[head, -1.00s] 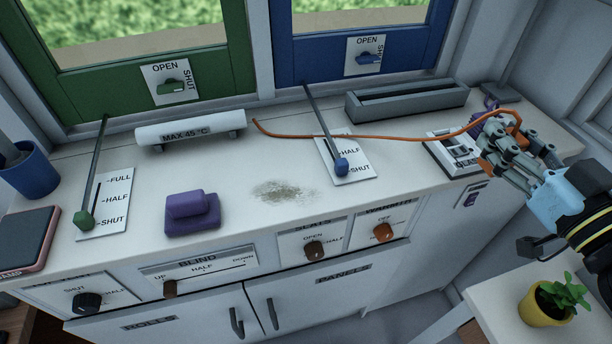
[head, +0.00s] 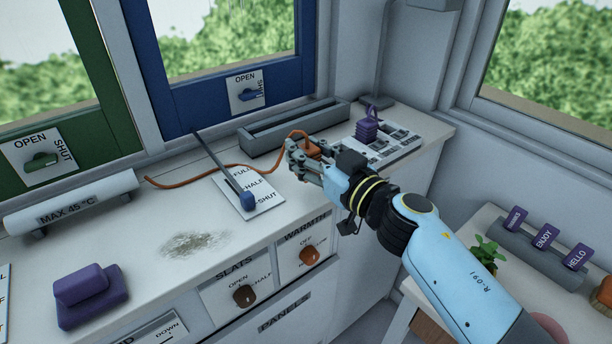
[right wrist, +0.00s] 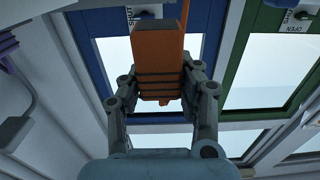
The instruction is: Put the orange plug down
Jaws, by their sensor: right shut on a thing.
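The orange plug (head: 313,149) is held in my right gripper (head: 303,160) above the white counter (head: 215,178), left of the switch panel. In the right wrist view the plug (right wrist: 158,65) is a ribbed orange block between the two fingers (right wrist: 160,100), which are shut on it. Its orange cord (head: 205,178) runs left along the counter in front of the blue window. The exact gap between plug and counter cannot be told. My left gripper is not in view.
A purple plug (head: 367,130) stands at the switch panel (head: 385,150). A grey trough (head: 290,128) lies behind my gripper. A blue-knobbed lever (head: 247,200) is to the left. A purple block (head: 90,295) and a dusty stain (head: 195,243) lie nearer the front. A side table with a plant (head: 488,252) is right.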

